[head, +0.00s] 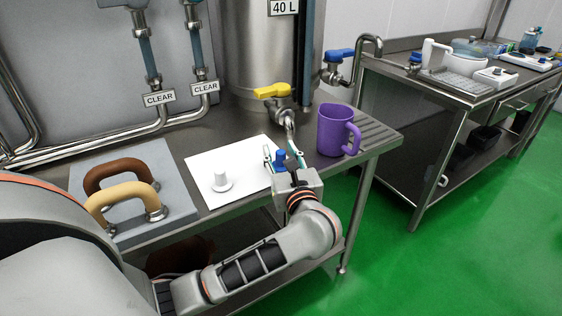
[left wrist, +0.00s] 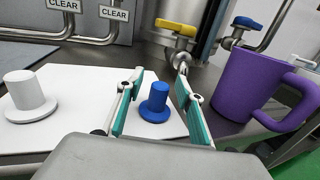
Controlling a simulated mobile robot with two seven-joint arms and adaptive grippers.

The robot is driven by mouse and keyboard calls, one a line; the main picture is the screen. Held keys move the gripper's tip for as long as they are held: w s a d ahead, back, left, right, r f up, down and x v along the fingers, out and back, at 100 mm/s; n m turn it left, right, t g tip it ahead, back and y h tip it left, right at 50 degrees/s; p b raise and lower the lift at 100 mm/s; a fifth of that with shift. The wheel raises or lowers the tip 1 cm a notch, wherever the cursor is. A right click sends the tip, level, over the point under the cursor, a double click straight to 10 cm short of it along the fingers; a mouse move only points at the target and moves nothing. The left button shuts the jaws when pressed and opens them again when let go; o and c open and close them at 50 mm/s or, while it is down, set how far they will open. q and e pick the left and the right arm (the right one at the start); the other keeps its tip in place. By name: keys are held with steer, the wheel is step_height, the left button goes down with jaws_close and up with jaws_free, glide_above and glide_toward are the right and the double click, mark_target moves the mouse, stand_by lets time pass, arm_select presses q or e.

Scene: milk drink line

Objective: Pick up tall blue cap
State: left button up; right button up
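The tall blue cap (left wrist: 157,103) stands upright on a white sheet, with a round flange at its base. In the head view the blue cap (head: 281,157) is partly hidden by my left gripper (head: 283,157). In the left wrist view my left gripper (left wrist: 153,88) is open, its teal-padded fingers to either side of the cap. Gaps show between the fingers and the cap there. A white cap (head: 221,181) of similar shape stands to the left on the sheet; it also shows in the left wrist view (left wrist: 31,95). My right gripper is not in view.
The white sheet (head: 205,163) lies on a steel table. A purple mug (head: 334,131) stands close to the right of my left gripper. A tap with a yellow handle (head: 272,91) is behind. A grey plate with brown and tan handles (head: 172,165) lies left.

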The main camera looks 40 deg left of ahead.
arm_select(q)
jaws_close()
